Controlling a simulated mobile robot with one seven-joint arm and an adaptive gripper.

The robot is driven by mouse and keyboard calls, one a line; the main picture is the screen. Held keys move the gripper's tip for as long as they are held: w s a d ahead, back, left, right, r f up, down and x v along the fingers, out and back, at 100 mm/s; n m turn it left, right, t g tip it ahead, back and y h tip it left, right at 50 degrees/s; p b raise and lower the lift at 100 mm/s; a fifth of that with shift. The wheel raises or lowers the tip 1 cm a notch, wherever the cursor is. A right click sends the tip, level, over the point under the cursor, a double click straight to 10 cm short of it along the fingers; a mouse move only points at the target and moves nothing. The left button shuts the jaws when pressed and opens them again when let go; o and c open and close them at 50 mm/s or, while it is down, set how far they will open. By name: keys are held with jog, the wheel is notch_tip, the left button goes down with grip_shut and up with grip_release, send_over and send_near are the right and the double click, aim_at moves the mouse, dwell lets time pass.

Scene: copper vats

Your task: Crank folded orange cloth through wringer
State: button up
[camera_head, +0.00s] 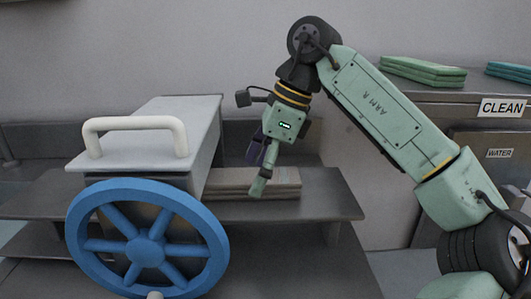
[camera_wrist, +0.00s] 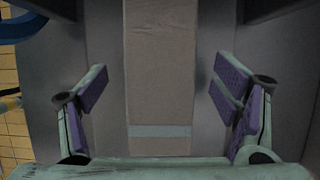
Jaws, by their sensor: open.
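The wringer (camera_head: 165,125) stands at the left in the head view, a grey box with a pale handle (camera_head: 135,123) on its lid and a large blue crank wheel (camera_head: 147,250) at the front. A folded grey-brown cloth (camera_head: 240,183) lies flat on the dark shelf at its right. No orange cloth shows. My gripper (camera_head: 259,170) points down over the cloth, open and empty. In the wrist view the cloth (camera_wrist: 160,70) is a long strip with a pale band, lying between the spread purple-padded fingers (camera_wrist: 160,95), clear of both. The cloth's far end is out of frame.
At the right, folded green cloths (camera_head: 425,70) and a teal cloth (camera_head: 510,71) lie on a counter with a CLEAN sign (camera_head: 502,108). A WATER label (camera_head: 499,153) is below. Bare shelf (camera_head: 325,200) lies right of the cloth.

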jog(key=shift+a+f, duration=0.15)
jog(key=shift+f, duration=0.2)
jog(key=shift+c, duration=0.2)
jog(key=c, duration=1.4)
